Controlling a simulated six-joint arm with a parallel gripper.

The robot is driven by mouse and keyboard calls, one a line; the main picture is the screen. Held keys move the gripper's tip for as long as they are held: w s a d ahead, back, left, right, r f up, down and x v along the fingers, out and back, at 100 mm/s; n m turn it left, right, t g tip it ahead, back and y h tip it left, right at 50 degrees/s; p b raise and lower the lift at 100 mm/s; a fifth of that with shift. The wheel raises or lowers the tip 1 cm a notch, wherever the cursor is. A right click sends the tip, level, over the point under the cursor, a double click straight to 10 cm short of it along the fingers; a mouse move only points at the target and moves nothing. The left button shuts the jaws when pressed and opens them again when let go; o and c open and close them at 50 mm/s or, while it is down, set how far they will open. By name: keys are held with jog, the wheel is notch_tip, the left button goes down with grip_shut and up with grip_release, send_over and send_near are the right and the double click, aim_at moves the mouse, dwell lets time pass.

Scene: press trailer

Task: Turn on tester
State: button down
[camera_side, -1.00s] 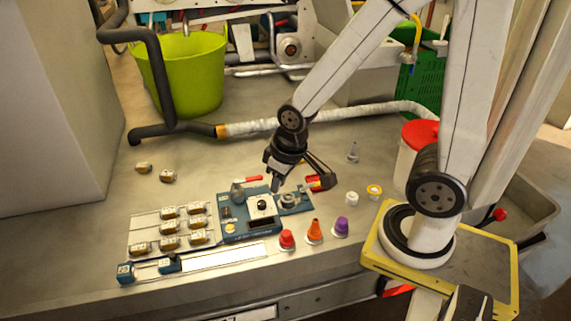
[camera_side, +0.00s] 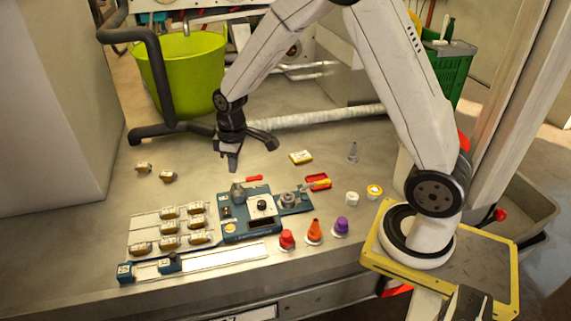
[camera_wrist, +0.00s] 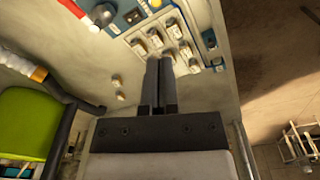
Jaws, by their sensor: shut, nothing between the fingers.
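The tester appears to be the blue device (camera_side: 247,215) on the bench, with a white panel carrying a black knob, a dark display and a round yellowish button (camera_side: 230,227). Part of the blue device also shows at the top of the wrist view (camera_wrist: 127,16). I cannot tell whether it is on. My gripper (camera_side: 232,168) is shut and empty, above the bench behind and left of the device, apart from it. In the wrist view my closed fingers (camera_wrist: 160,65) point toward the rack of small brown-and-white blocks (camera_wrist: 153,40).
Left of the device is a rack (camera_side: 133,232) of several blocks; two loose blocks (camera_side: 143,167) lie behind it. Red, orange and purple cones (camera_side: 314,231) stand at front right. A yellow-and-white block (camera_side: 301,157) lies behind. A lime bucket (camera_side: 180,75) and a hose (camera_side: 320,119) are at the back.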

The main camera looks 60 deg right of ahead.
aim_at(227, 214)
jog(key=w+d+f+n+g, duration=0.1)
jog(key=w+d+f+n, duration=0.3)
jog(key=w+f, duration=0.5)
jog(key=shift+w+d+f+n+g+y, duration=0.3)
jog(key=shift+w+d+f+g+y, duration=0.1)
jog(key=shift+w, duration=0.2)
jog(key=f, duration=0.9)
jog(key=s+a+f, duration=0.1)
jog(key=f, duration=0.3)
jog(key=shift+s+a+f, duration=0.1)
jog(key=shift+f, duration=0.3)
jog(key=shift+s+f, duration=0.1)
jog(key=shift+f, duration=0.1)
dwell(0.4)
